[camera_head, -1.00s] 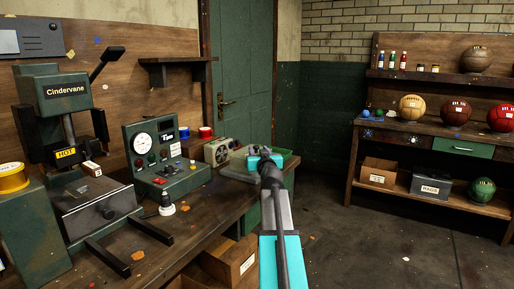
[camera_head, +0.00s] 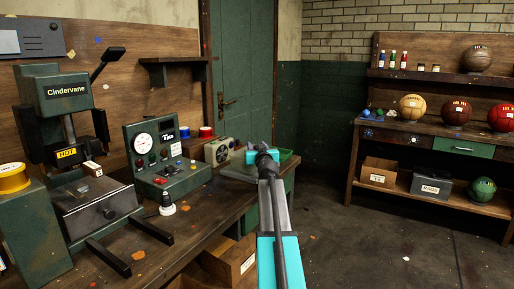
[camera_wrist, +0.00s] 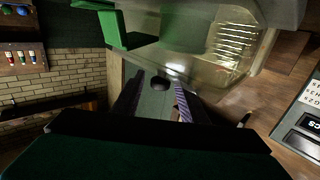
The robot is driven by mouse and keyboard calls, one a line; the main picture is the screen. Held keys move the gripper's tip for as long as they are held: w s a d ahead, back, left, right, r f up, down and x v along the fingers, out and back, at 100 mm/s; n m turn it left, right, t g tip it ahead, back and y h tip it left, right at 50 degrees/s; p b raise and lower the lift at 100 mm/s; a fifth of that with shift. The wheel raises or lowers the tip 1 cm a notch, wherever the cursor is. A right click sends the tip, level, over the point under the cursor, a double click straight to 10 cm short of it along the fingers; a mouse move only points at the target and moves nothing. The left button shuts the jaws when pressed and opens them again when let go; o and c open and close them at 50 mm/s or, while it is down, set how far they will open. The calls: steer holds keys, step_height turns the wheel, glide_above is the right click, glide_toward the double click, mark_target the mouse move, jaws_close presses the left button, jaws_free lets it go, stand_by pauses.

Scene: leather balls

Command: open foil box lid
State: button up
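In the wrist view, which looks upside down, a clear box-like cover (camera_wrist: 195,42), apparently the foil box lid, fills the top centre. Pale yellowish strips show through its right part. A dark round knob (camera_wrist: 159,83) is at the cover's edge, between and just beyond my two fingers. My gripper (camera_wrist: 160,92) is open, with a gap on both sides of the knob; I cannot tell whether either finger touches it. In the head view my teal gripper (camera_head: 262,156) is at the far end of the bench. A grey part of the box (camera_head: 238,172) shows beside it; the rest is hidden.
A green tray (camera_head: 286,154) lies just right of my gripper. A cream fan unit (camera_head: 218,151) stands to its left, with a green gauge console (camera_head: 165,155) and a Cindervane press (camera_head: 75,150) nearer.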

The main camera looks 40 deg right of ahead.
jaws_close()
steer(key=shift+a+r+p, duration=0.15)
steer(key=shift+p, duration=0.15)
